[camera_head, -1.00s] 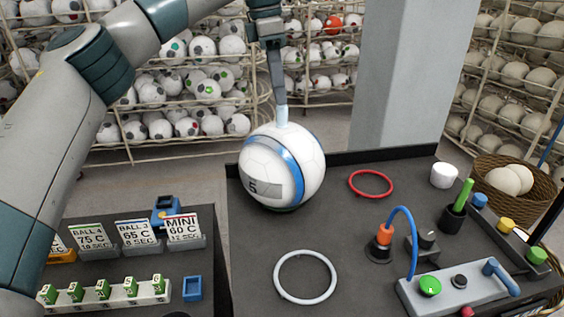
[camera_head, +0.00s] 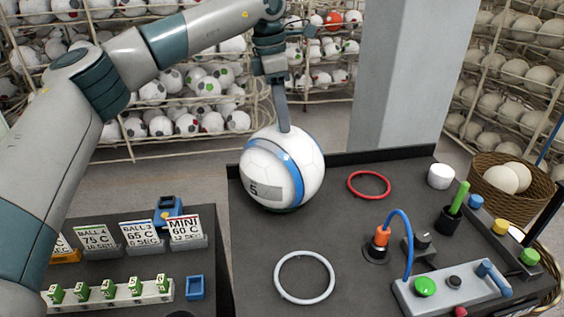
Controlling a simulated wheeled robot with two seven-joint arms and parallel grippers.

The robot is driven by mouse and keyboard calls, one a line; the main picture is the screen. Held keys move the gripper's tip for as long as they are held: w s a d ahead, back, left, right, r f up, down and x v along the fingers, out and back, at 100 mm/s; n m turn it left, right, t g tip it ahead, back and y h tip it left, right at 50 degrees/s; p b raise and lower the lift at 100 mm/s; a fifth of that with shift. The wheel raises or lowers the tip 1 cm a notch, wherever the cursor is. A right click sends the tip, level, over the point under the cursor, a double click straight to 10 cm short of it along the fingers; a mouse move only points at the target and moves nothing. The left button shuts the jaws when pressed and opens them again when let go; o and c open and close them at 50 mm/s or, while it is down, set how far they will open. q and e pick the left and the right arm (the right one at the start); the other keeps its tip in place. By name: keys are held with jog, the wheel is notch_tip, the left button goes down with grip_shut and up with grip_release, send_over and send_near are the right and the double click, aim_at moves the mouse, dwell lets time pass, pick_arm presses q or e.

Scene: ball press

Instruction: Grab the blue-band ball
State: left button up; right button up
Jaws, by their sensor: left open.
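The blue-band ball (camera_head: 262,188) is white with a blue band and a dark "5" on a grey patch. It rests at the back left of the dark table. My left gripper (camera_head: 283,126) comes down from above, with its finger at the top of the ball. One finger lies in front and hides the other, and I cannot tell whether it touches the ball. The gripper is open. My right gripper is not in view.
A red ring (camera_head: 369,175) and a white ring (camera_head: 304,255) lie on the table (camera_head: 340,220). A control box (camera_head: 450,291), a blue hose (camera_head: 411,238) and a basket of balls (camera_head: 486,196) are at the right. Sign cards (camera_head: 140,232) stand at the left.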

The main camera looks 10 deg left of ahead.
pick_arm(q)
jog(key=shift+f, duration=0.2)
dwell(0.3)
grip_shut()
jog(key=shift+r, duration=0.1)
dwell(1.2)
